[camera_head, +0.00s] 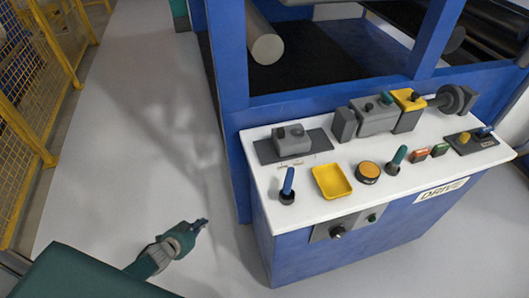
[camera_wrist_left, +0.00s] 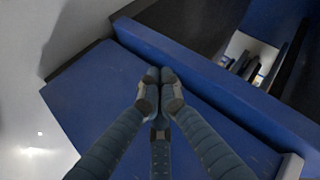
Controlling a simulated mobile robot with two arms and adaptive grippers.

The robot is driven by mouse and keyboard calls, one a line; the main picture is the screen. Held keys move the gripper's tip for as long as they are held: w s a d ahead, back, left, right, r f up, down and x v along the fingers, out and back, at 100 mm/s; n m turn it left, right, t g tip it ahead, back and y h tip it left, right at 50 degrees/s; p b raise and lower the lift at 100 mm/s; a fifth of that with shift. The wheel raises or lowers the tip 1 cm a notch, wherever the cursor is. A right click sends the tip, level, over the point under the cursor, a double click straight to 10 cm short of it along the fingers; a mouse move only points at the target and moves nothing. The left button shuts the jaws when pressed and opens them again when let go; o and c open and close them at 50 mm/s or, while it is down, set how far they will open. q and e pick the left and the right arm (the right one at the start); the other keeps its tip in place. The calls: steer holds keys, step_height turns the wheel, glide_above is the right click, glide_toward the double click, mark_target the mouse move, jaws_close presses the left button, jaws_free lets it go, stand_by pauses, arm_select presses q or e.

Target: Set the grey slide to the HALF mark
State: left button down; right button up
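Small pale labels lie at the plate's front edge, too small to read. My left gripper (camera_head: 204,222) is low over the floor, left of the console and well apart from the slide. In the left wrist view its fingertips (camera_wrist_left: 160,75) meet with nothing between them, in front of a blue panel (camera_wrist_left: 95,95). My right gripper is not in view.
A blue lever (camera_head: 288,182), a yellow tray (camera_head: 332,181), an orange button (camera_head: 368,172) and a teal lever (camera_head: 397,160) stand on the console. A blue frame post (camera_head: 228,60) rises behind its left end. Yellow fencing (camera_head: 38,85) is far left; the floor between is clear.

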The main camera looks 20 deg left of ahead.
mark_target(273, 139)
arm_select(q)
steer(key=w+r+m+t+h+b, duration=0.2)
steer(key=w+r+m+h+b, duration=0.25)
steer(key=w+r, duration=0.45)
steer(key=w+r+m+t+h+b, duration=0.25)
steer(key=w+r+m+b, duration=0.35)
steer(key=r, duration=0.5)
steer(key=s+d+r+m+g+h+b, duration=0.2)
steer(key=d+r+m+g+h, duration=0.15)
steer(key=r+m, duration=0.2)
steer(key=s+d+r+m+g+h+b, duration=0.25)
steer(key=d+r+m+h, duration=0.2)
steer(key=r, duration=0.25)
steer(key=shift+t+y, duration=0.3)
steer(key=shift+t, duration=0.15)
steer(key=x, duration=1.2)
steer(key=shift+w+d+r, duration=0.15)
steer(key=shift+d+r, duration=0.05)
steer(key=shift+r, duration=0.05)
steer(key=shift+w+d, duration=0.2)
steer(key=shift+d, duration=0.1)
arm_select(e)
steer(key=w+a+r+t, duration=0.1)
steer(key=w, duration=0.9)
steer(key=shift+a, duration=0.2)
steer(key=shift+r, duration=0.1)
